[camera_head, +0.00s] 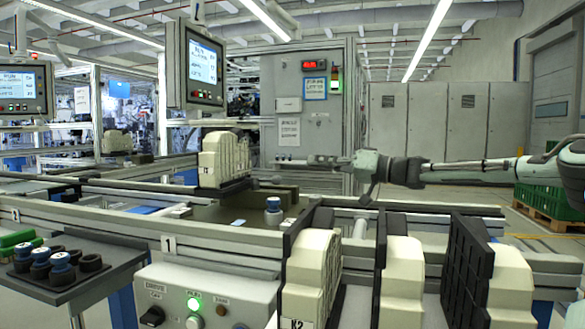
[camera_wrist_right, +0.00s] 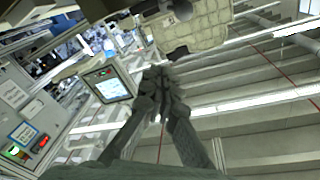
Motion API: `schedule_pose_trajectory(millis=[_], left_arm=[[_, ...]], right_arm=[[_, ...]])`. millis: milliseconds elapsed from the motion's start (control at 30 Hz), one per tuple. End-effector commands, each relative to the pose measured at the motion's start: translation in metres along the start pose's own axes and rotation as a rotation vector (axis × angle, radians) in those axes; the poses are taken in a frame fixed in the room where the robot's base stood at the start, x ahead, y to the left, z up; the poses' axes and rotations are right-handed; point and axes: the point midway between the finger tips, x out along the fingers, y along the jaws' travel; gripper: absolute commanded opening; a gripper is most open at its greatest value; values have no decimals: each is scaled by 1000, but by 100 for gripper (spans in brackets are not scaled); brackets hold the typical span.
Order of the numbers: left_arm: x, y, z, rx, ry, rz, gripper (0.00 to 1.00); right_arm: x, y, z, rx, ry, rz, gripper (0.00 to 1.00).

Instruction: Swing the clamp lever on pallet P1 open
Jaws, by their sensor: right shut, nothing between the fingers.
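My right gripper (camera_head: 285,161) reaches in from the right above the conveyor, its fingers pointing left. Its fingers are closed together and empty, and they also show in the wrist view (camera_wrist_right: 160,82). A beige ribbed housing (camera_head: 224,158) stands upright on the line, left of the gripper and apart from it. A beige ribbed housing also shows at the top of the wrist view (camera_wrist_right: 205,22), beyond the fingertips. I cannot make out the clamp lever or a P1 label for certain. My left gripper is not in view.
Several beige housings (camera_head: 403,275) stand between dark plates in front. A blue-topped cylinder (camera_head: 273,205) stands on the line. A control box (camera_head: 190,285) with a lit green button and a tray (camera_head: 85,277) of parts are at front left. A monitor (camera_head: 202,66) hangs behind.

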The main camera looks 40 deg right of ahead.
Motion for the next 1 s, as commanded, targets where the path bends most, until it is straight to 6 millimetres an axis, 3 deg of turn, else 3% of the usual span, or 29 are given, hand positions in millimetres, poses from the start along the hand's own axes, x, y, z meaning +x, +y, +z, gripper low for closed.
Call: schedule_pose_trajectory(millis=[100, 300, 533, 667, 1000], left_arm=[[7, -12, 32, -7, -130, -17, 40], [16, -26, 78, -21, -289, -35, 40], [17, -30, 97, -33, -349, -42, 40], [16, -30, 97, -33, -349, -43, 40], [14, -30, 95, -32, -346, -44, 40]], right_arm=[[-7, 17, -8, 264, -71, -30, 0], [-28, 35, -5, 623, -186, -40, 0], [-34, 41, 2, 775, -240, -27, 0], [-20, 39, 6, 778, -243, -27, 0], [40, 33, 19, 777, -242, -26, 0]])
